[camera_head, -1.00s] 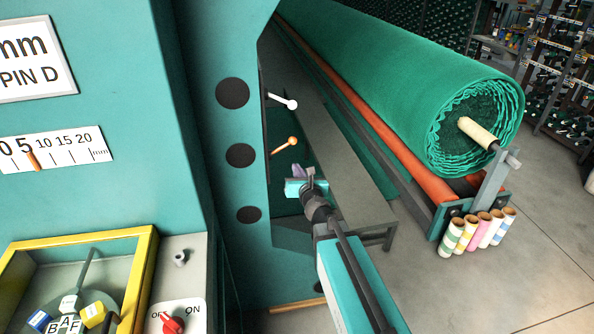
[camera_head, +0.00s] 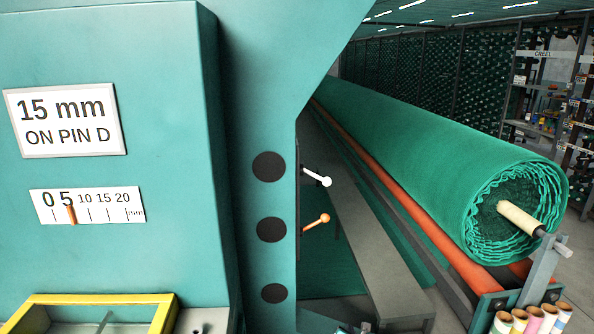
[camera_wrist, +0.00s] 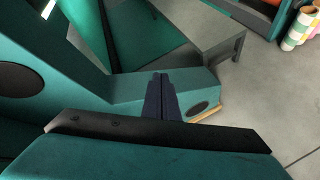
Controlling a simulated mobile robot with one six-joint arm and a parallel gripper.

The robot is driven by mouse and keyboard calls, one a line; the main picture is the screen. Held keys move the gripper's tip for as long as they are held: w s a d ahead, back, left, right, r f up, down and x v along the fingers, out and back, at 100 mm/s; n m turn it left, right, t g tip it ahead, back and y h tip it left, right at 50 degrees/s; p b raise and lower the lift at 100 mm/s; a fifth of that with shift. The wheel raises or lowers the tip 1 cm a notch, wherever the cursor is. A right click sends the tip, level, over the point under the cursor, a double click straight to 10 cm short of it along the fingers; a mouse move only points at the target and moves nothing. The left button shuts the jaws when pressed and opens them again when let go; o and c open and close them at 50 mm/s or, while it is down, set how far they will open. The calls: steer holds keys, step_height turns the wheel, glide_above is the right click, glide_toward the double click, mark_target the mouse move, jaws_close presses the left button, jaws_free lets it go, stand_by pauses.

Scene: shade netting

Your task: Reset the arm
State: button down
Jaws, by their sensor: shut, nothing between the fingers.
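My gripper (camera_wrist: 160,80) shows in the wrist view as two dark fingers pressed together, with nothing between them. It points past the teal machine's base toward the grey floor and touches nothing that I can make out.
The teal machine frame (camera_head: 268,110) stands close, with a white-knobbed lever (camera_head: 317,177) and an orange-knobbed lever (camera_head: 316,222) beside it. A green netting roll (camera_head: 440,150) lies to the right. A yellow-framed box (camera_head: 90,303) is at lower left. Grey floor (camera_wrist: 270,90) is open.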

steer(key=s+d+f+m+g+h+b, duration=0.1)
steer(key=s+d+f+m+g, duration=0.2)
steer(key=s+f+m+g, duration=0.6)
steer(key=s+d+f+m+h+b, duration=0.1)
steer(key=s+d+f+m, duration=0.35)
steer(key=s+f, duration=0.95)
steer(key=s+a+m+g+y, duration=0.1)
steer(key=s+a+m+g, duration=0.3)
steer(key=s+m, duration=0.3)
steer(key=s+a+m+g+y, duration=0.2)
steer(key=s+a+m+g, duration=0.2)
steer(key=s+m, duration=0.4)
steer(key=s, duration=0.6)
steer(key=shift+s+a+f+g, duration=0.15)
steer(key=shift+s+a+g, duration=0.1)
steer(key=shift+a+g, duration=0.1)
